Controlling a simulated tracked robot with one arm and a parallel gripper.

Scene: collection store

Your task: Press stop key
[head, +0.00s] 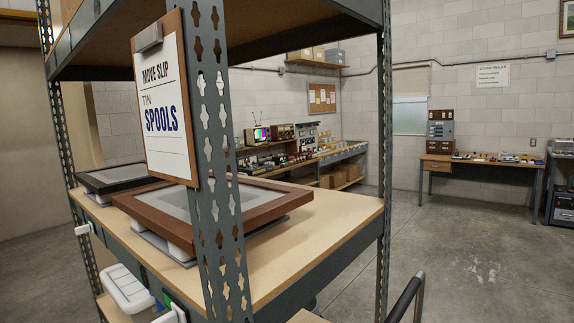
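I cannot pick out a stop key in this view. Several small devices stand on a long workbench (345,151) against the far wall, too small to make out any keys. Among them is a television (258,135) with colour bars on its screen. Stacked grey and brown equipment (440,131) stands on a desk (434,165) at the right, also too far to show keys. My gripper is not in view.
A metal shelving rack (222,200) fills the near left, with a wood-framed panel (165,212) on its shelf. A clipboard (165,105) reading "Move slip, tin spools" hangs on its upright. A dark curved bar (405,298) rises bottom right. Concrete floor (475,240) is open at right.

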